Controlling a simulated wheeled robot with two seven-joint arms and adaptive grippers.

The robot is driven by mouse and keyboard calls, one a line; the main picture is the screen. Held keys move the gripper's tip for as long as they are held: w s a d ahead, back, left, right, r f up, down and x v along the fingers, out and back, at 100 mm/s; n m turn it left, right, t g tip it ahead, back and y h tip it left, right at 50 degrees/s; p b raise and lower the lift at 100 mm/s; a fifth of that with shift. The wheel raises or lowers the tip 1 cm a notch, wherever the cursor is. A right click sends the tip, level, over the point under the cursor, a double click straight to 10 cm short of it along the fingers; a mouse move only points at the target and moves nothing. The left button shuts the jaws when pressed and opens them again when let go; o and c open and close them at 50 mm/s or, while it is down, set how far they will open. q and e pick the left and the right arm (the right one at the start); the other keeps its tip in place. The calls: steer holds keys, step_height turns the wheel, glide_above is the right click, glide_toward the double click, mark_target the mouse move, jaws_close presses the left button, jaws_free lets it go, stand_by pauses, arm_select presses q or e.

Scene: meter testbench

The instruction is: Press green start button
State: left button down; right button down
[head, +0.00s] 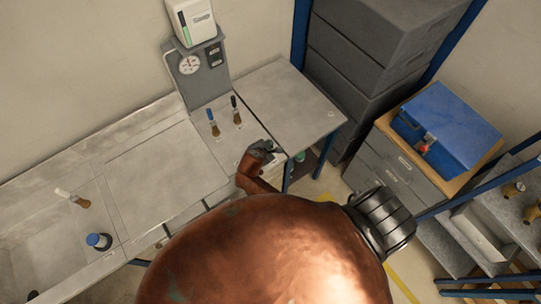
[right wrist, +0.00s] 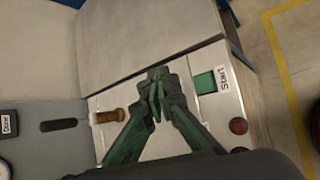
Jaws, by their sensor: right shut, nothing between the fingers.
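The green start button (right wrist: 208,82) is a square on the light panel of the testbench, beside a label reading "Start". My right gripper (right wrist: 157,92) is shut and empty, its fingertips left of the green button in the right wrist view and apart from it in the picture. I cannot tell how high the tips are above the panel. In the head view my right gripper (head: 266,150) is over the right end of the bench, and I cannot make out the button there. My left gripper is not in view.
A round red button (right wrist: 238,126) is near the green one. A brass-coloured handle (right wrist: 109,116) stands left of the fingers. A gauge panel (head: 197,70) rises behind. A blue box (head: 447,122) sits on a cabinet to the right. The bench top (head: 165,165) has clear room.

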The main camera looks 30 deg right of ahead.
step_height(320, 180, down, 6)
steer(key=b, duration=0.5)
steer(key=shift+s+f, duration=0.1)
steer(key=shift+f, duration=0.15)
steer(key=shift+f+b, duration=0.4)
steer(key=shift+f, duration=0.7)
steer(key=shift+f, duration=0.2)
steer(key=shift+f, duration=0.2)
